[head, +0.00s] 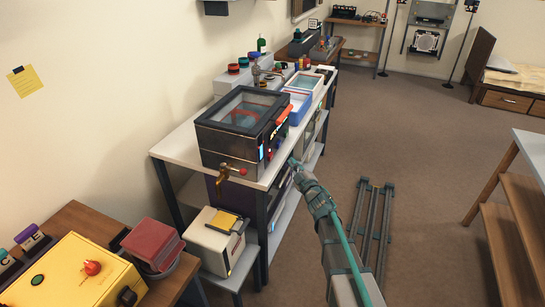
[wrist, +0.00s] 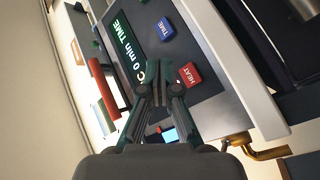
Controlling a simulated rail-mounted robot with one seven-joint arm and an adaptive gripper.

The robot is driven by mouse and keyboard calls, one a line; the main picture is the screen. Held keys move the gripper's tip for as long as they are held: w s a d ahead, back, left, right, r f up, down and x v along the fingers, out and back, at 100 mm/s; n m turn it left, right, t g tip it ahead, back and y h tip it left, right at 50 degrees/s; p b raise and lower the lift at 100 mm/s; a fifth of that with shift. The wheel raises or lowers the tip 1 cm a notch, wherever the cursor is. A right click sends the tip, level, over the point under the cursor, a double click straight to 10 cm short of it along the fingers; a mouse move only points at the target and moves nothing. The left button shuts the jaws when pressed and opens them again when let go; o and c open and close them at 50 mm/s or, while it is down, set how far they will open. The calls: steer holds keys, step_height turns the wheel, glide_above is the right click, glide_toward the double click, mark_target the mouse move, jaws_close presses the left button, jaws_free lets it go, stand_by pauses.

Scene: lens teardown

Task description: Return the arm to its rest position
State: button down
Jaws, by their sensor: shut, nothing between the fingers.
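My gripper (head: 294,163) is at the end of my arm, close to the front right side of a dark box-shaped machine (head: 225,152) with a glass lid. In the wrist view my gripper (wrist: 159,78) is shut, its fingers together with nothing between them. Its tips are in front of the machine's control panel (wrist: 212,108), near a red HEAT button (wrist: 189,75); I cannot tell whether they touch it. A blue TIME button (wrist: 164,28) and a green display (wrist: 128,48) reading 0 min sit beside it.
The machine stands on a white table (head: 178,147), with a brass tap (head: 226,178) at its near side. A blue-and-white tray (head: 300,103) is behind it. A white box (head: 212,240) stands lower in front. Open floor (head: 415,200) lies to the right, with a rail (head: 376,225) on it.

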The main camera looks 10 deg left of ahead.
steer(key=s+d+f+m+g+h, duration=0.3)
steer(key=d+f+m+h, duration=0.45)
steer(key=d+f, duration=0.4)
steer(key=s+d+f+m+g+h, duration=0.2)
steer(key=s+d+f+g, duration=0.1)
steer(key=s+f, duration=0.45)
steer(key=s+d+f+m+g+h, duration=0.2)
steer(key=s+d+f+g, duration=0.15)
steer(key=s+f, duration=0.45)
steer(key=s+d+f+m+g, duration=0.1)
steer(key=s+f+g, duration=0.3)
steer(key=s, duration=1)
steer(key=s+d+f+m+g+y, duration=0.1)
steer(key=s+f+g, duration=0.4)
steer(key=s, duration=1)
steer(key=s+d+f+m+g+y, duration=0.1)
steer(key=s+f+g, duration=0.3)
steer(key=s, duration=1)
steer(key=shift+s+d+f+m, duration=0.3)
steer(key=shift+s+f+m, duration=0.1)
steer(key=shift+m, duration=0.25)
